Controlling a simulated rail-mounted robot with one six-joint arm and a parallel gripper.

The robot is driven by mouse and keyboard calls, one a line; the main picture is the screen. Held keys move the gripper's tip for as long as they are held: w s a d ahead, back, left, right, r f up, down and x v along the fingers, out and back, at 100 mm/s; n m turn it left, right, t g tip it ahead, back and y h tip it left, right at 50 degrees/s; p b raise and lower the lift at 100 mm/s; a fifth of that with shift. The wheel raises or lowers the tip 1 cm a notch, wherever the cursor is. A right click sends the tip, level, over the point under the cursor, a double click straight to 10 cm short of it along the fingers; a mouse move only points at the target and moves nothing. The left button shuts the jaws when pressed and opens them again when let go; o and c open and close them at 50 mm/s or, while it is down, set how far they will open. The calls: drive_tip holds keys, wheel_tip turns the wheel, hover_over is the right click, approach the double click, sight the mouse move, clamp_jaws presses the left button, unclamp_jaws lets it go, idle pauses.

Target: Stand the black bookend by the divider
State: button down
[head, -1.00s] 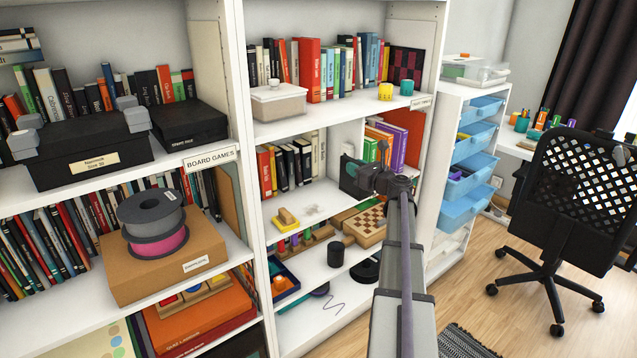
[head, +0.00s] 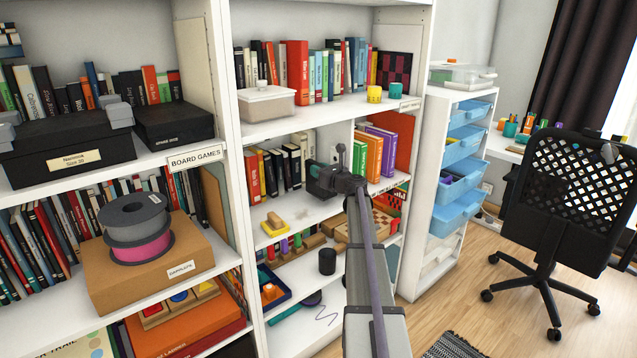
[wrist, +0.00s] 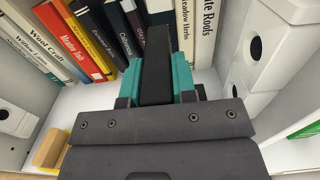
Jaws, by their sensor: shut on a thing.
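My gripper (wrist: 156,88) is shut on the black bookend (wrist: 157,78), a dark upright slab between the teal fingers in the wrist view. It points at a row of upright books; whether the slab touches them I cannot tell. In the head view my gripper (head: 320,182) is at the middle shelf, in front of the compartment left of the divider. The bookend cannot be made out separately there. The white divider (head: 343,138) stands behind and right of my gripper, its lower part hidden by my arm. In the wrist view a white panel with dark holes (wrist: 236,88) is at the right.
Dark and white books (head: 285,165) with a red one fill the compartment's back left. Orange, green and purple books (head: 375,152) stand right of the divider.

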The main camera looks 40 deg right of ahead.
wheel_tip(320, 180, down, 3)
drive_tip(key=shift+w+r+b, duration=0.1)
drive_tip(key=shift+b, duration=0.5)
drive_tip(key=shift+w+r+p, duration=0.1)
drive_tip(key=shift+r+p, duration=0.2)
drive_tip(key=shift+f, duration=0.2)
drive_tip(key=c, duration=0.9)
unclamp_jaws()
drive_tip(key=shift+r, duration=0.3)
drive_tip(key=s, duration=1.2)
drive_tip(key=shift+d+f, duration=0.1)
drive_tip(key=shift+d, duration=0.05)
